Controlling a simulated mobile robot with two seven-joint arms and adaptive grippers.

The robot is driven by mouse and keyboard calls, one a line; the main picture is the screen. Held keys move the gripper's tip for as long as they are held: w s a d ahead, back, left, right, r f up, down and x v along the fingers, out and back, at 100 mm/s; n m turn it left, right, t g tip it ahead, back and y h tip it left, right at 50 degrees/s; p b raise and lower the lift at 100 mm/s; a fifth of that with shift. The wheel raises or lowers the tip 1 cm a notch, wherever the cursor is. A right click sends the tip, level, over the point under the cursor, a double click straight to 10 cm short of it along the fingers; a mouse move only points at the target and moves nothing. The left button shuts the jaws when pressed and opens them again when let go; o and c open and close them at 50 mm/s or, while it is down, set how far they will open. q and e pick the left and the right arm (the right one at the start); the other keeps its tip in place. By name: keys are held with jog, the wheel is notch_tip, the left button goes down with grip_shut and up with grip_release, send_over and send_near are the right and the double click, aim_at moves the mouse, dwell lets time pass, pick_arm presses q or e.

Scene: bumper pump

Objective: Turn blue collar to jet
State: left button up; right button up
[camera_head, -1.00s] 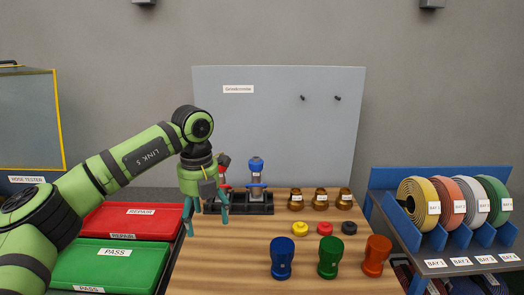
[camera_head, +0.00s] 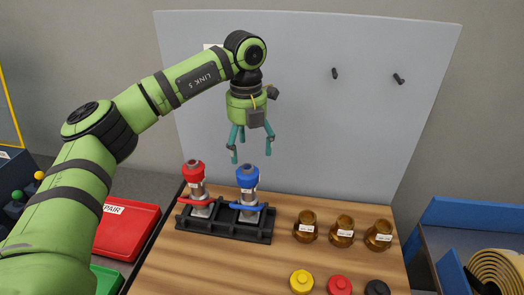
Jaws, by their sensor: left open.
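The blue collar (camera_head: 247,177) is the top of a nozzle standing upright in the right slot of a black rack (camera_head: 262,235). The nozzle has a silver body and a blue lever (camera_head: 246,206). A red-collared nozzle (camera_head: 194,174) with a red lever stands in the left slot. My left gripper (camera_head: 252,154) points down with its teal fingers spread, empty. Its fingertips appear just above the blue collar in the picture; I cannot tell how near they are in depth. My right gripper is not in view.
Several brass fittings, one of them here (camera_head: 342,231), stand right of the rack. Yellow (camera_head: 301,281), red (camera_head: 340,286) and black caps lie in front. A red tray (camera_head: 125,232) is at left. A grey board (camera_head: 310,100) with two pegs stands behind.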

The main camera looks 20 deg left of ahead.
aim_at(247, 167)
pick_arm(q)
jog(key=shift+s+f, duration=0.1)
jog(key=shift+f, duration=0.05)
jog(key=f, duration=0.1)
jog(key=s+f+p, duration=0.1)
jog(key=f+p, duration=0.1)
jog(key=shift+s, duration=0.25)
jog(key=shift+w+f+p, duration=0.25)
jog(key=shift+f+p, duration=0.15)
jog(key=shift+f, duration=0.75)
jog(key=shift+w+f, duration=0.1)
jog(key=shift+f, duration=0.35)
jog(key=c, duration=1.2)
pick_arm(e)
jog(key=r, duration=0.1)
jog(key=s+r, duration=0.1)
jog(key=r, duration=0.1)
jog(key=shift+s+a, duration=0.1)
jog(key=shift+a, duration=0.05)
